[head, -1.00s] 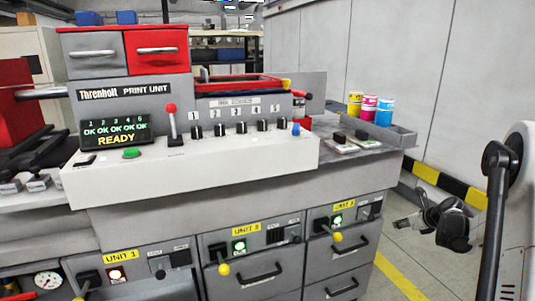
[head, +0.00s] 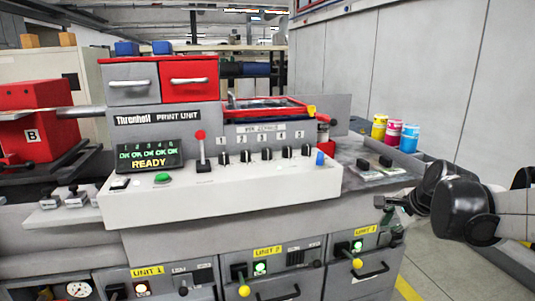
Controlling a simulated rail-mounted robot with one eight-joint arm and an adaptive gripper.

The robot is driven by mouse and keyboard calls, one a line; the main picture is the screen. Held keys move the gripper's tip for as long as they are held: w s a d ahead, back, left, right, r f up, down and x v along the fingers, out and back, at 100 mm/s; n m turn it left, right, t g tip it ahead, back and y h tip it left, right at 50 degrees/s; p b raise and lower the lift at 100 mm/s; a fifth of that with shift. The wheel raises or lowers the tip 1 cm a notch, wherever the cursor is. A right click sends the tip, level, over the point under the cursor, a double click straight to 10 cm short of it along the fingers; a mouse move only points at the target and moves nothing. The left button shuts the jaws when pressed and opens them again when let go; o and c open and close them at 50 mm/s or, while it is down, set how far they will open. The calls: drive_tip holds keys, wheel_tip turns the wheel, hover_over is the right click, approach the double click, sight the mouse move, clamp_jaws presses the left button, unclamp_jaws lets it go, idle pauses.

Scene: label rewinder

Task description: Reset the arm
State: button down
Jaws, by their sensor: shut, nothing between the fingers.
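My gripper (head: 388,204) is at the right in the head view, in front of the right end of the print unit and above its lower drawers. Its fingers are shut with nothing between them. My arm reaches in from the right edge behind it. The Threnholt print unit (head: 215,205) fills the middle of the view. Its display (head: 150,155) reads OK several times and READY. A red-knobbed lever (head: 201,150) stands upright on the panel, beside a green button (head: 163,179) and a row of black knobs (head: 267,154).
Yellow, magenta and cyan cans (head: 395,133) stand on a side shelf at the right. Yellow-knobbed levers (head: 244,290) stick out from the lower units. A red box (head: 40,108) is at the far left. Open floor (head: 440,277) lies at the lower right, beside a grey wall (head: 400,70).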

drive_tip(key=s+a+r+n+p, duration=0.1)
drive_tip(key=s+a+n, duration=0.2)
drive_tip(key=s+n, duration=0.2)
drive_tip(key=s+a+r+n+h+p, duration=0.1)
drive_tip(key=s+a+n, duration=0.3)
drive_tip(key=s, duration=0.7)
drive_tip(key=s+a+r+n+p, duration=0.2)
drive_tip(key=s+a+n+p, duration=0.1)
drive_tip(key=s+n, duration=0.4)
drive_tip(key=shift+s+a, duration=0.65)
drive_tip(key=shift+a, duration=0.05)
drive_tip(key=shift+r, duration=0.1)
